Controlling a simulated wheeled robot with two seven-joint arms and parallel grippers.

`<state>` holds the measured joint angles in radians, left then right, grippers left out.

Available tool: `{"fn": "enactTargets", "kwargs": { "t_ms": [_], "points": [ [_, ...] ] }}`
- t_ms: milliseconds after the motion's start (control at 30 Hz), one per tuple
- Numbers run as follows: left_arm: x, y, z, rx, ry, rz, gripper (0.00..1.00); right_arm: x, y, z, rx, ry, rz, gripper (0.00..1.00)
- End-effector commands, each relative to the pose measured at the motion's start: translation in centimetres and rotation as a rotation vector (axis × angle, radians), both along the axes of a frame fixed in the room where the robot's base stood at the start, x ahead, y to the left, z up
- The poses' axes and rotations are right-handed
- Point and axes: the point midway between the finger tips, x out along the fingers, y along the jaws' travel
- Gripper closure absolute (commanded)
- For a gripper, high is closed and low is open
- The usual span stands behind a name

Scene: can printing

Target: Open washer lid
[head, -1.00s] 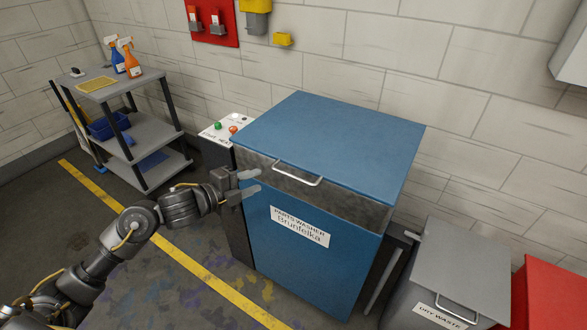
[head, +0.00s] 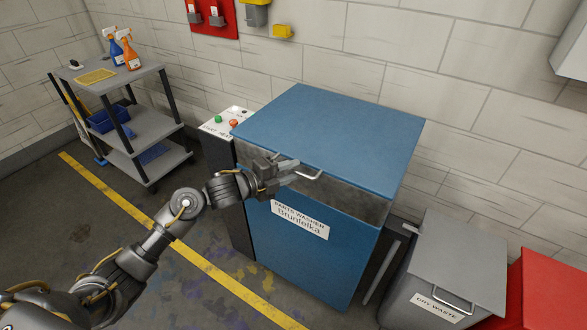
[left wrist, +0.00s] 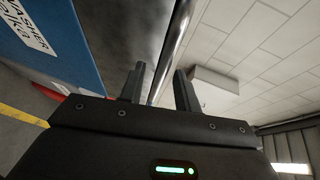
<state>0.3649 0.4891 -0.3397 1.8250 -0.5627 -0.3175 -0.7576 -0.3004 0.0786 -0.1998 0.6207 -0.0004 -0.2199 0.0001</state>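The parts washer (head: 315,255) is a blue box with a white label. Its blue lid (head: 340,135) lies flat and shut on top, with a dark metal band below its front edge. The lid's silver bar handle (head: 315,177) sticks out at the front. My left gripper (head: 289,171) is at the left part of this handle and hides that part. In the left wrist view the two fingers (left wrist: 161,82) are spread apart, and the handle bar (left wrist: 174,42) runs in the gap between them. I cannot tell whether they touch it. My right gripper is not in view.
A control panel (head: 229,121) with green and red buttons stands left of the washer. A grey dry waste bin (head: 455,262) and a red bin (head: 545,290) stand at the right. A grey cart (head: 140,130) with spray bottles is at the left. Floor in front is clear.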

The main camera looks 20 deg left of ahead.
Motion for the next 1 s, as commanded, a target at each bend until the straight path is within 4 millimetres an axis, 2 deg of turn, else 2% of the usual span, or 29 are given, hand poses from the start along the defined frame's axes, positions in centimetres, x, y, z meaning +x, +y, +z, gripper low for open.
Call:
{"fn": "enactTargets", "kwargs": {
  "t_ms": [133, 433, 467, 700, 1000],
  "points": [
    [0.84, -0.71, -0.15, -0.001, 0.001, 0.0, 0.68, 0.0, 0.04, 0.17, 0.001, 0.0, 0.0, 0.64],
    [1.01, -0.9, -0.25, 0.001, -0.001, -0.001, 0.68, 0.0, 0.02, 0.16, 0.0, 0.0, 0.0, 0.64],
    [1.01, -0.9, -0.25, 0.001, -0.001, -0.001, 0.69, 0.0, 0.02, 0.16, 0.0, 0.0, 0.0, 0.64],
    [0.99, -0.88, -0.25, 0.0, 0.0, 0.0, 1.0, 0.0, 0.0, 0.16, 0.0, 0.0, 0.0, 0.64],
    [0.99, -0.89, -0.19, 0.0, 0.001, -0.001, 1.0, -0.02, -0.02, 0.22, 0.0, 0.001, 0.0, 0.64]
  ]
}}
